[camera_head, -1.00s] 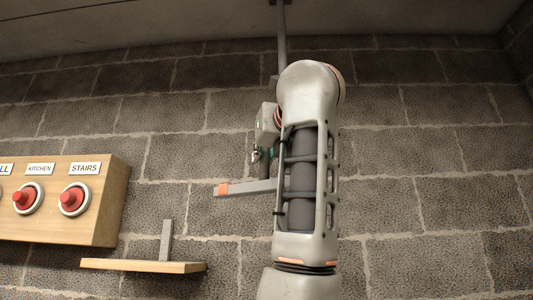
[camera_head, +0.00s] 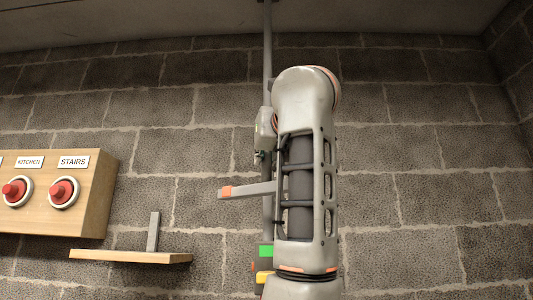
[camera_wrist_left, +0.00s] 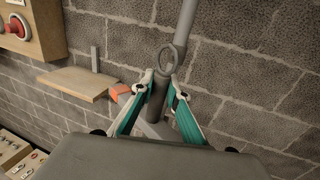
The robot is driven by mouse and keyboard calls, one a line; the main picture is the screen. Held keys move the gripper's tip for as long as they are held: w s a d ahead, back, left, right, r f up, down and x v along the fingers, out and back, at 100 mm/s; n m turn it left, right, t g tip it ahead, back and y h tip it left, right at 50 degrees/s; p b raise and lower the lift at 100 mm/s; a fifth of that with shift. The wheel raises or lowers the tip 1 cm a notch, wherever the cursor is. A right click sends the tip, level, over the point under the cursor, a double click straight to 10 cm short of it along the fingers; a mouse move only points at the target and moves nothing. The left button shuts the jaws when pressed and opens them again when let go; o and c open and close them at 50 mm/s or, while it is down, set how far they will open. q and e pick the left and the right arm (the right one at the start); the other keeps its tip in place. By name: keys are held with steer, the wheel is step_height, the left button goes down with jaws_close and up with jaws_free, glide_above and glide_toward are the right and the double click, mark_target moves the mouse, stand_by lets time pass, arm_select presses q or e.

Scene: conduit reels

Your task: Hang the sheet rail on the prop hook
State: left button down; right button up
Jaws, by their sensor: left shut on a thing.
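My left gripper (camera_wrist_left: 157,92) is shut on a dark grey round piece with a ring (camera_wrist_left: 167,57) at its top. In the head view my left arm hides most of the gripper (camera_head: 262,155). A flat grey bar with an orange end (camera_head: 246,190) sticks out leftward beside the arm; its orange end also shows behind the left finger in the wrist view (camera_wrist_left: 120,91). A grey vertical pole (camera_head: 267,60) runs down from the ceiling behind the arm. I cannot tell which of these is the sheet rail or the prop hook. My right gripper is out of view.
A wooden shelf (camera_head: 130,257) with a grey upright (camera_head: 153,231) is on the block wall. A wooden panel with red buttons (camera_head: 95,200) is left of it. A green block (camera_head: 266,251) and a yellow piece show low beside the arm. The wall at right is bare.

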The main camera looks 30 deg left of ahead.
arm_select(q)
steer(key=shift+x, duration=0.95)
steer(key=shift+w+a+f+p, duration=0.1)
steer(key=shift+w+a+p, duration=0.2)
steer(key=shift+w+p, duration=0.45)
steer(key=w, duration=0.1)
steer(key=w+a+f, duration=0.1)
steer(key=w+a+p, duration=0.1)
steer(key=w, duration=0.1)
steer(key=shift+a+f, duration=0.1)
steer(key=shift+f, duration=0.3)
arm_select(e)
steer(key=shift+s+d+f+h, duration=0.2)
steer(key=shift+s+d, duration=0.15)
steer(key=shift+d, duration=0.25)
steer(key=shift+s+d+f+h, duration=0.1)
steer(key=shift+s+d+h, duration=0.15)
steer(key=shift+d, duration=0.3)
arm_select(q)
steer(key=shift+w, duration=0.1)
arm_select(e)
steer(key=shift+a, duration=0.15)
arm_select(q)
steer(key=shift+f, duration=0.15)
steer(key=c, duration=1.9)
jaws_free()
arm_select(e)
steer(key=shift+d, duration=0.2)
